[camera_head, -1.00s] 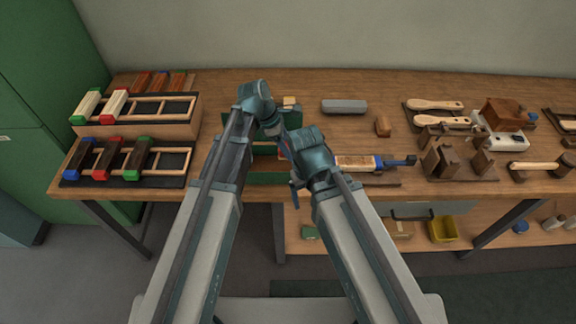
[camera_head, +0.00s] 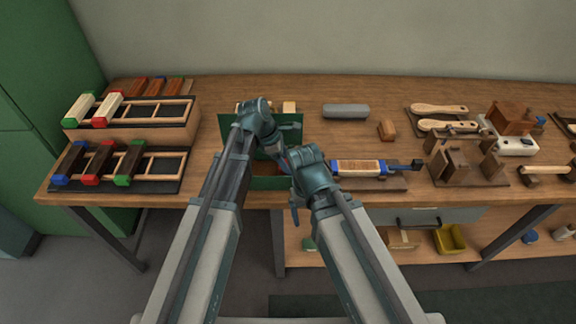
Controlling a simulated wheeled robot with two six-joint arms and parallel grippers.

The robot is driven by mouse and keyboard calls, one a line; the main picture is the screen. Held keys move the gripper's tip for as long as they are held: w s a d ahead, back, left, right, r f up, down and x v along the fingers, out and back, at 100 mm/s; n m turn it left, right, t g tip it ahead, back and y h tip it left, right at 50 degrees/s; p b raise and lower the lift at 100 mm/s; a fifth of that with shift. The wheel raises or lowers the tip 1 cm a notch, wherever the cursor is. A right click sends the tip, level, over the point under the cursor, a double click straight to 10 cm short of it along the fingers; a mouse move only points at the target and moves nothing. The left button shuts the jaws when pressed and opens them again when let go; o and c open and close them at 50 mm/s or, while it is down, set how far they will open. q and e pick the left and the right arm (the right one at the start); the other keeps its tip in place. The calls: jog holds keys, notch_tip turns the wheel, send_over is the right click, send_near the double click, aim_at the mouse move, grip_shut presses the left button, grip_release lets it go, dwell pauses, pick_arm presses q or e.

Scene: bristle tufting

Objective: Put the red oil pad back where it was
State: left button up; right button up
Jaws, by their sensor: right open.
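On the left, two pads have red ends: a pale one (camera_head: 108,106) in the upper rack (camera_head: 160,130) and a dark brown one (camera_head: 103,160) in the lower rack (camera_head: 165,165). I cannot tell which is the oil pad. My right gripper (camera_head: 287,163) is open at the green box (camera_head: 270,183) in the middle of the table, partly hidden by its own wrist. My left wrist is over the same box; the left gripper (camera_head: 280,148) is mostly hidden and its jaws cannot be made out. What is inside the box is largely covered by my arms.
A tool with a wood and blue body (camera_head: 358,167) lies right of my right wrist. Brushes and wooden fixtures (camera_head: 465,160) crowd the right. The table between the racks and box is clear.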

pick_arm(q)
jog(key=shift+f, duration=0.1)
jog(key=shift+f, duration=0.15)
jog(key=o, duration=1.2)
jog(key=shift+p+v, duration=0.6)
jog(key=shift+v, duration=0.25)
jog(key=p+v, duration=1)
jog(key=shift+r, duration=0.4)
jog(key=shift+f, duration=0.1)
